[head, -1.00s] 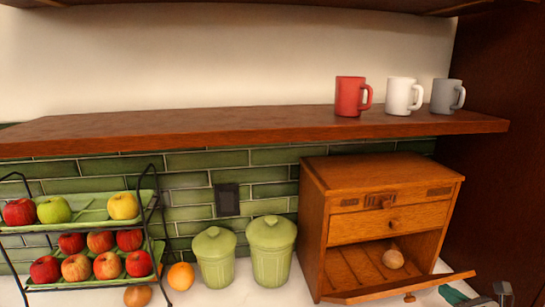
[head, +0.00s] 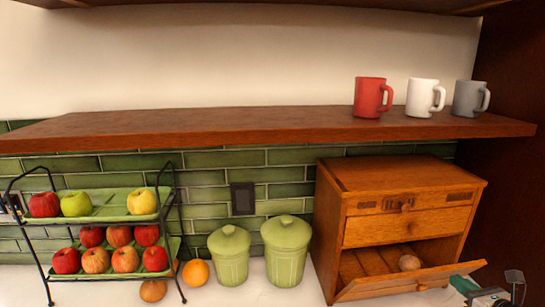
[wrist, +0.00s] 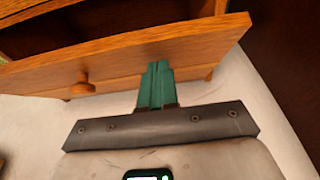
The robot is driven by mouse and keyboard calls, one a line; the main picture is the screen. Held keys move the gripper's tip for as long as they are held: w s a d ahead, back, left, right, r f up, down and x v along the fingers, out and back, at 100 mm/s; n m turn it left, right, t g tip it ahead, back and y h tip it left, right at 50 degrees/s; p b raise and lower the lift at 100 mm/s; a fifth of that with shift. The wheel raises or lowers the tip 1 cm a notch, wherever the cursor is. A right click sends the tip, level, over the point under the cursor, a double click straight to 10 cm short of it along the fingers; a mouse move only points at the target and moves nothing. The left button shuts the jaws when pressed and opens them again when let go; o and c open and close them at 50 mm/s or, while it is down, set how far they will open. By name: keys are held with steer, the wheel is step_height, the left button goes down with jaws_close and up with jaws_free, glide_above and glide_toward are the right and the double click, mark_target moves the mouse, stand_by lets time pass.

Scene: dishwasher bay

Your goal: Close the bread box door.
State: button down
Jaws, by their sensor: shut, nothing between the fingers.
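The wooden bread box (head: 410,226) stands on the counter at the right, under the shelf. Its lower door (head: 400,284) is hinged along the bottom and tilted partly open, with its outer face toward me. The door also fills the upper part of the wrist view (wrist: 115,68), with a round wooden knob (wrist: 83,88). In the wrist view the fingertips (wrist: 157,66) are at the door's outer face, right of the knob; contact is unclear.
A red mug (head: 368,97), a white mug (head: 419,97) and a grey mug (head: 467,98) stand on the shelf (head: 230,128) above. Two green canisters (head: 229,262) stand left of the box. A fruit rack (head: 110,277) is farther left. A dark panel (head: 510,190) borders the right.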

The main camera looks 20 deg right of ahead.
mark_target(458, 270)
steer(key=shift+w+d+r, duration=0.15)
steer(key=shift+w+r, duration=0.15)
steer(key=shift+w, duration=0.3)
steer(key=shift+w+d+r, duration=0.1)
steer(key=shift+w+r, duration=0.15)
steer(key=shift+w, duration=0.4)
steer(key=shift+w+d+r, duration=0.15)
steer(key=shift+w+r, duration=0.05)
steer(key=shift+w, duration=0.4)
steer(key=shift+w+d+r, duration=0.15)
steer(key=shift+w+r, duration=0.05)
steer(key=shift+w, duration=0.35)
steer(key=shift+w+d+r, duration=0.1)
steer(key=shift+w+d, duration=0.1)
steer(key=shift+w, duration=0.55)
steer(key=shift+w+d, duration=0.15)
steer(key=shift+w, duration=0.6)
steer(key=shift+w+r, duration=0.15)
steer(key=shift+w, duration=0.05)
